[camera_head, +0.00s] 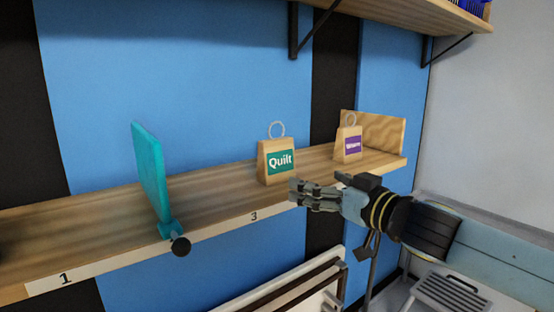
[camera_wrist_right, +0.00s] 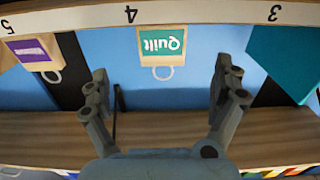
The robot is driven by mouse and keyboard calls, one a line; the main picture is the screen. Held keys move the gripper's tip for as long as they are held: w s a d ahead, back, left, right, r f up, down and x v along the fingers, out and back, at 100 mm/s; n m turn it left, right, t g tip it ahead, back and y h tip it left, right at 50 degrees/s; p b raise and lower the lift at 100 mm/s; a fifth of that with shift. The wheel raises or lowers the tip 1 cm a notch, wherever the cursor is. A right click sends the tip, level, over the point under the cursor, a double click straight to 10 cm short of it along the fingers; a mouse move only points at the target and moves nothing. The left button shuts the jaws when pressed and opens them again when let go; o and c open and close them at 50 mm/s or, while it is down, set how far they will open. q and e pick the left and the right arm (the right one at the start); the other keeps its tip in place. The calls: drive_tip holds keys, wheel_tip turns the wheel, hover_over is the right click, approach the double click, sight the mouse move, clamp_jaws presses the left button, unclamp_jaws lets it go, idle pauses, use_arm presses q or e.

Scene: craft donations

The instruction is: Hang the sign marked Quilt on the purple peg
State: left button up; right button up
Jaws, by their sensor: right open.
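The Quilt sign (camera_head: 276,161) is a tan, bag-shaped piece with a green label and a wire loop on top. It stands upright on the wooden shelf, and it also shows upside down in the right wrist view (camera_wrist_right: 161,44). My right gripper (camera_head: 300,194) is open and empty at the shelf's front edge, in front of the sign and a little to its right. In the wrist view its spread fingers (camera_wrist_right: 161,75) have the sign's loop between them in the picture; they look apart from it. I see no purple peg. My left gripper is not in view.
A similar bag with a purple label (camera_head: 353,145) stands farther right, before a wooden end board (camera_head: 380,131). A teal divider (camera_head: 149,170) with a black knob (camera_head: 181,246) is clamped to the shelf (camera_head: 95,215) at left. Another shelf (camera_head: 420,14) hangs above.

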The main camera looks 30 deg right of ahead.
sight(281, 165)
drive_tip(key=w+b, duration=0.5)
drive_tip(key=w+a+b, duration=0.1)
drive_tip(key=w+b, duration=0.2)
drive_tip(key=shift+f, duration=0.15)
drive_tip(key=w, duration=0.1)
drive_tip(key=w+b, duration=0.1)
drive_tip(key=w, duration=0.1)
drive_tip(key=w+b, duration=0.1)
drive_tip(key=shift+w+a+r, duration=0.1)
drive_tip(key=shift+w+r, duration=0.2)
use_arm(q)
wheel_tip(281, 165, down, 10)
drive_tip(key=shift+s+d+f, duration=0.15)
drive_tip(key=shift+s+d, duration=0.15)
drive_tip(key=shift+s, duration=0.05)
use_arm(e)
drive_tip(key=shift+w+r, duration=0.15)
drive_tip(key=shift+w, duration=0.55)
drive_tip(key=c, duration=0.9)
drive_tip(key=shift+o, duration=0.2)
